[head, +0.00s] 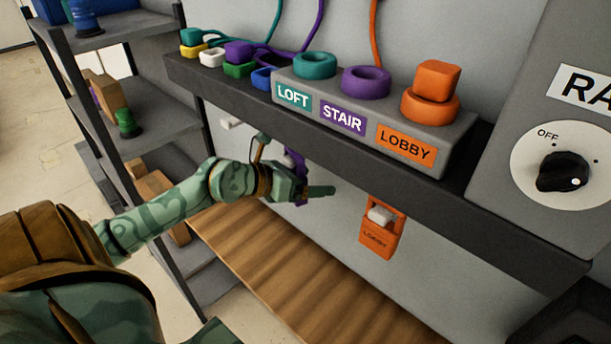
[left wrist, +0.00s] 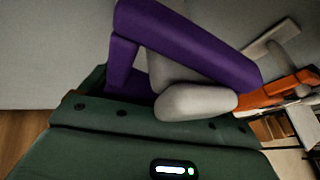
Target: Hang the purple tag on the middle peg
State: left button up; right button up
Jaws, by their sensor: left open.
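The purple tag (head: 294,160) is below the dark ledge, partly hidden behind my left gripper (head: 312,191). In the left wrist view the purple tag (left wrist: 190,45) shows as a frame close to the gripper's green body. The grey middle peg (left wrist: 197,101) shows through the frame's opening, its rounded end on the near side. The tag looks to be around this peg; whether its lower part touches my gripper is hidden. My left gripper is open beside the tag. My right gripper is not in view.
An orange LOBBY tag (head: 382,232) hangs on the right peg (head: 380,215). A bare white peg (head: 231,123) is at the left. A wooden bench (head: 270,265) lies below and a shelf rack (head: 165,95) stands left.

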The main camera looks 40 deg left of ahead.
pick_arm(q)
jog(key=b+v, duration=0.2)
jog(key=v, duration=1.4)
jog(key=shift+s+r+b, duration=0.15)
jog(key=shift+b, duration=0.2)
